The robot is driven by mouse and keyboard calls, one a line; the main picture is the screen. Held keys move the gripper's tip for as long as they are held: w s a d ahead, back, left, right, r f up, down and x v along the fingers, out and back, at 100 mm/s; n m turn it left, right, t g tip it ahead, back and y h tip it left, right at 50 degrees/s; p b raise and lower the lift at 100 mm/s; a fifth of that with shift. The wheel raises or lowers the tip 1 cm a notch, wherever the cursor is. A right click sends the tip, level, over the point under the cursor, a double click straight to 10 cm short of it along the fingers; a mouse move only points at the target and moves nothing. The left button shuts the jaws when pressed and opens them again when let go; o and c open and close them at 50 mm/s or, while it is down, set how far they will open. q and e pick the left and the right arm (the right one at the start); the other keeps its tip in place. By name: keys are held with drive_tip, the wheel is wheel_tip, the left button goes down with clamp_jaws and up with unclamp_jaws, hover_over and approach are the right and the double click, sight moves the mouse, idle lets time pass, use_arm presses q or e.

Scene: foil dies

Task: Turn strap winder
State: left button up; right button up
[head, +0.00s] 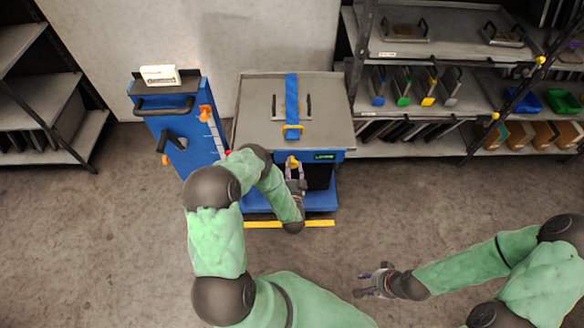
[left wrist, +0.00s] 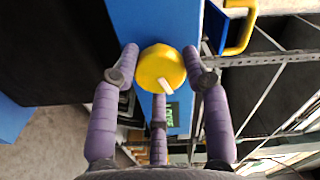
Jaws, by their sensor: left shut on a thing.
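The strap winder, a round yellow knob with a white mark (left wrist: 162,68), sits on the blue front of a cart (head: 318,200). In the head view it is a small yellow spot (head: 293,160) below the strap. My left gripper (head: 294,166) is shut on the winder; in the left wrist view its purple fingers (left wrist: 163,75) close around it from several sides. My right gripper (head: 368,283) is open and empty above the floor.
A blue panel stand with orange knobs (head: 172,122) and a white box (head: 159,75) stands left of the cart. Shelves with trays and bins (head: 425,120) stand at the right, another shelf (head: 40,85) at the far left. The floor in front is clear.

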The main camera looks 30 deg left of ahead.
idle(0.5)
use_arm(q)
drive_tip(key=o, duration=1.2)
drive_tip(key=shift+c, duration=0.2)
drive_tip(key=shift+s+d, duration=0.1)
drive_tip(key=v, duration=1.1)
drive_tip(key=shift+s+d, duration=0.25)
drive_tip(key=shift+s, duration=0.05)
drive_tip(key=shift+f, duration=0.1)
